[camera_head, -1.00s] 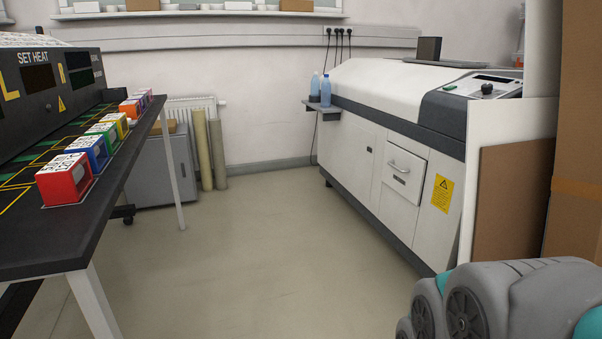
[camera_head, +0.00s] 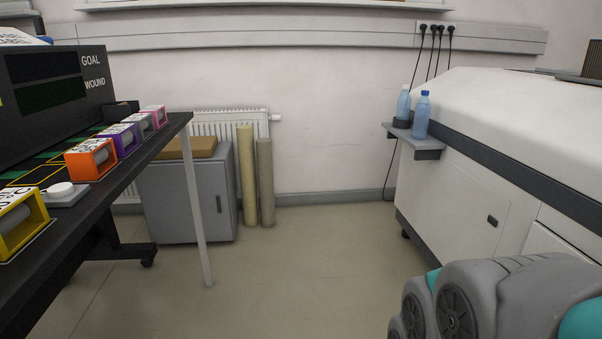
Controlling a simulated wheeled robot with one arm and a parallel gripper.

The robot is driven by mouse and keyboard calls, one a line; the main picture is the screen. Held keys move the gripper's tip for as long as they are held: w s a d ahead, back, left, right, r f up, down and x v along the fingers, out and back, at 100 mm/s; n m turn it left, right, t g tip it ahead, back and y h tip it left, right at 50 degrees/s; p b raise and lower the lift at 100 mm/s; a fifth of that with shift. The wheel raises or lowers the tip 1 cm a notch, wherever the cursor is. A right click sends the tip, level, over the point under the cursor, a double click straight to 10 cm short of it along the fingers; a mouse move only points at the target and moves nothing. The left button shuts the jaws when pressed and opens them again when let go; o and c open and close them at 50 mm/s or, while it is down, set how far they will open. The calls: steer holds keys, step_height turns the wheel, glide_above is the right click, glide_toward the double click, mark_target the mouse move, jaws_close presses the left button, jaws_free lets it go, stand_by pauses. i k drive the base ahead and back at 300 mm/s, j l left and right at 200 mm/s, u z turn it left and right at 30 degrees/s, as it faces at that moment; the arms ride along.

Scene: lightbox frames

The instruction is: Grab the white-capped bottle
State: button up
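Two light blue bottles stand upright on a small grey shelf (camera_head: 411,138) at the end of the white machine. The left, farther bottle (camera_head: 403,104) has a pale cap that looks white; its base sits in or behind a dark round piece. The right, nearer bottle (camera_head: 421,119) has a blue cap and stands close beside it. Folded parts of my arm show at the lower right, well apart from the bottles. My gripper is not in view.
The white machine (camera_head: 510,140) fills the right side. A dark table (camera_head: 100,205) with colored boxes stands at left. A grey cabinet (camera_head: 190,195) and two upright rolls (camera_head: 246,175) stand by the radiator. The floor (camera_head: 300,270) between is clear.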

mark_target(404, 102)
steer(key=i+j+z, duration=0.2)
steer(key=i, duration=0.25)
steer(key=i+z, duration=0.15)
steer(key=i, duration=0.35)
steer(key=i+j+z, duration=0.2)
steer(key=i, duration=0.25)
steer(key=i+j+z, duration=0.2)
steer(key=i+j, duration=0.15)
steer(key=i, duration=0.05)
